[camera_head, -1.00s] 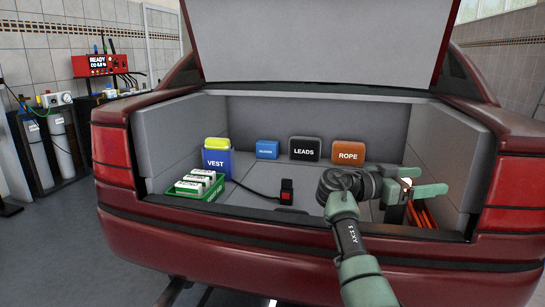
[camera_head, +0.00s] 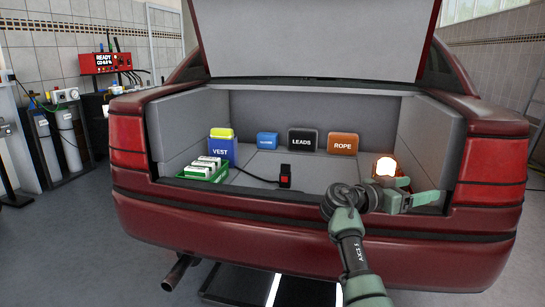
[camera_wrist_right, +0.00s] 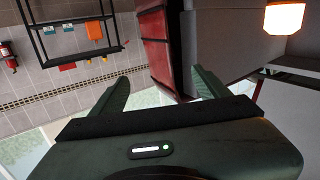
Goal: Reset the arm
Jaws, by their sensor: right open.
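My right gripper (camera_head: 424,199) is at the right end of the open car trunk, near its rear sill. In the right wrist view its two fingers (camera_wrist_right: 160,88) are spread apart with nothing between them. A glowing lamp (camera_head: 385,167) stands in the trunk's right corner, just behind the gripper; it also shows at the top right of the right wrist view (camera_wrist_right: 284,17). My left gripper is not in view.
The trunk holds a blue VEST box (camera_head: 221,147), a green tray (camera_head: 207,177), a small blue case (camera_head: 267,140), a black LEADS case (camera_head: 303,140), an orange ROPE case (camera_head: 343,144) and a black device with a red button (camera_head: 285,176). The trunk floor's middle is mostly free.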

